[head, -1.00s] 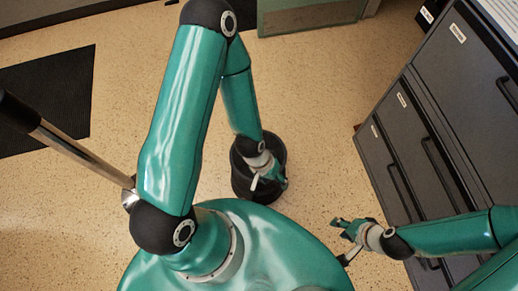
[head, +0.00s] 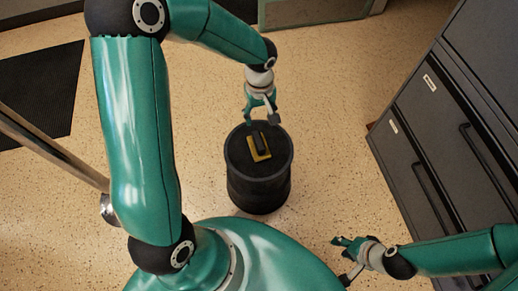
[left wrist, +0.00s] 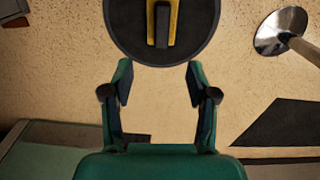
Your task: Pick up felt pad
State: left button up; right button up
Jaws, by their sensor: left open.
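A flat yellow piece with a dark raised bar along its middle, which I take as the felt pad (head: 258,145), lies on the round black top of a drum-like stand (head: 259,190). In the left wrist view the pad (left wrist: 162,24) is at the top, partly cut off by the frame edge. My left gripper (head: 260,115) is open and empty, just beyond the pad in the head view and not touching it. Its two fingers (left wrist: 158,82) are spread apart in the left wrist view. My right gripper (head: 341,260) is at the lower right, empty, its fingers apart.
Dark grey drawer cabinets (head: 440,120) with handles stand on the right. A black mat (head: 40,95) lies on the speckled floor at left. A pole with a round metal base (left wrist: 281,30) shows in the left wrist view. The floor around the stand is clear.

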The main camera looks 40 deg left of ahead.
aim_at(258, 140)
pick_arm(q)
notch_tip(258, 140, down, 11)
jog(key=b, duration=0.2)
jog(key=shift+b, duration=0.3)
jog(key=shift+s+a+f+b, duration=0.15)
jog(key=shift+f+b, duration=0.6)
jog(key=shift+f, duration=1.9)
grip_shut()
